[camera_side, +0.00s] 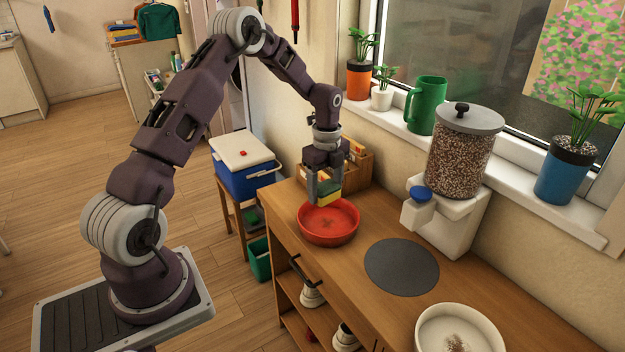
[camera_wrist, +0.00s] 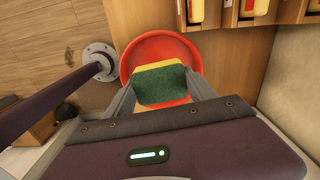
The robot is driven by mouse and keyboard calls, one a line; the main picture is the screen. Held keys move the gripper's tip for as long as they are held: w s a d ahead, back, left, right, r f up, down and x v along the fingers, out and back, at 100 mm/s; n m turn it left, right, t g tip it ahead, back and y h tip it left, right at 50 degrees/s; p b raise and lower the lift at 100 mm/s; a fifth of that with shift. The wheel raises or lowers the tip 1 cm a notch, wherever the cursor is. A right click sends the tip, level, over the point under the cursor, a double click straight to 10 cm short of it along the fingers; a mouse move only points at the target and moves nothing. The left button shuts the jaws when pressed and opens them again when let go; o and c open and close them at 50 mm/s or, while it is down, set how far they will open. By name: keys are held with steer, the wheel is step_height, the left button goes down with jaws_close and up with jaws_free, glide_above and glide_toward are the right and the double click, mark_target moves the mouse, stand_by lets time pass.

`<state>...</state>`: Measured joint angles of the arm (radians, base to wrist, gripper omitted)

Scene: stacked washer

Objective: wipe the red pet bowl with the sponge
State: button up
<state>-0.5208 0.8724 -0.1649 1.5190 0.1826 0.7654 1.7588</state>
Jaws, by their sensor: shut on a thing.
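The red pet bowl (camera_side: 328,226) sits upright on the wooden counter, near its far end; it also shows in the wrist view (camera_wrist: 134,55). My gripper (camera_side: 326,192) is over the bowl, pointing down. It is shut on a yellow and green sponge (camera_wrist: 160,84), with a finger on either side of it. In the side view the sponge (camera_side: 328,199) is at the height of the bowl's far rim or a little above. I cannot tell whether the sponge touches the bowl.
A wooden box of packets (camera_side: 357,165) stands behind the bowl. A dark round mat (camera_side: 401,266) lies to its right, with a kibble dispenser (camera_side: 461,160) behind. A white bowl (camera_side: 459,330) is at the front right. A blue cooler (camera_side: 244,166) stands left of the counter.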

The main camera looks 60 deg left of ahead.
mark_target(324, 220)
steer(key=shift+f, duration=3.7)
steer(key=shift+d+f, duration=0.2)
steer(key=shift+d, duration=1.2)
steer(key=shift+a, duration=1.55)
steer(key=shift+d+r, duration=0.1)
steer(key=shift+r, duration=3.95)
steer(key=shift+f, duration=0.2)
